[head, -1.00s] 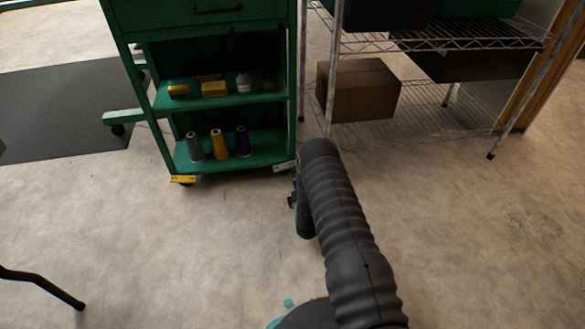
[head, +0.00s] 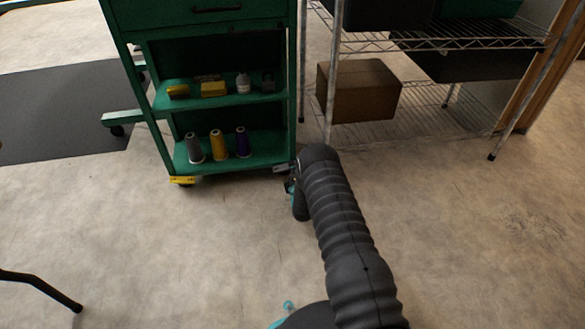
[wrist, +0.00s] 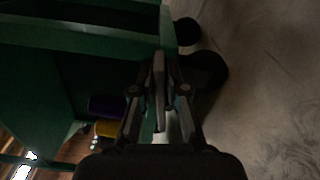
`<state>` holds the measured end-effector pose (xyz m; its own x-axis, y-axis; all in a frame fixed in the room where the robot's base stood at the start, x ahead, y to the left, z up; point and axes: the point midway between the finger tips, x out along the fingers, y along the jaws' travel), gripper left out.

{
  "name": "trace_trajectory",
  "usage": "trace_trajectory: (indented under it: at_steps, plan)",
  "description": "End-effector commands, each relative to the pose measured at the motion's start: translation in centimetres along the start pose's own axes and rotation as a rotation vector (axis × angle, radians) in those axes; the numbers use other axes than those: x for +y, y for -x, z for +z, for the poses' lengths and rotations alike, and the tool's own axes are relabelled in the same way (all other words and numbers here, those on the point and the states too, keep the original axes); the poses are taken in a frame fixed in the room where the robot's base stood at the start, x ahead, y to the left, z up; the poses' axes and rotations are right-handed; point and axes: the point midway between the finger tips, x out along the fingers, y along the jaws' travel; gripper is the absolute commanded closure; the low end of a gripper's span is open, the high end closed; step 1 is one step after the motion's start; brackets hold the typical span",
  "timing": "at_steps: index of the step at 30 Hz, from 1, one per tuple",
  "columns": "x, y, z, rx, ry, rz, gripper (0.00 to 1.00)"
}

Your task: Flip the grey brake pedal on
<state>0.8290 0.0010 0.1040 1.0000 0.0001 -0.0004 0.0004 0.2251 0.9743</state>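The grey brake pedal (head: 281,169) shows as a small pale tab at the lower right front corner of the green cart (head: 230,165). My gripper (head: 291,182) is low at that corner, close to the pedal, mostly hidden behind my dark arm in the head view. In the wrist view my gripper's two dark fingers (wrist: 160,80) point at the cart's base, with a narrow grey strip between them. I cannot tell whether that strip is the pedal or the finger pads, or whether they touch it. A yellow pedal (head: 183,180) sits at the cart's lower left corner.
The cart's lower shelf holds grey, yellow and purple thread spools (head: 218,145). A wire rack with a cardboard box (head: 358,90) stands at right. Dark casters (wrist: 205,72) lie beside my fingers. Floor in front of the cart is open; a dark leg (head: 40,285) is at left.

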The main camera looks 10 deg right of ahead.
Motion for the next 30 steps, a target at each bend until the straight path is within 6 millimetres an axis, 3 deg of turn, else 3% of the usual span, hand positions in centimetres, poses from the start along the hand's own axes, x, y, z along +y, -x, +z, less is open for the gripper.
trace_trajectory:
  at_steps: [10,21,30]
  plan:
    - [-0.2,0.0,0.0,0.000,-0.040,0.000,1.00]
    - [-1.2,0.0,0.1,0.000,-0.378,0.000,1.00]
    - [-1.5,0.0,0.1,-0.001,-0.472,0.000,1.00]
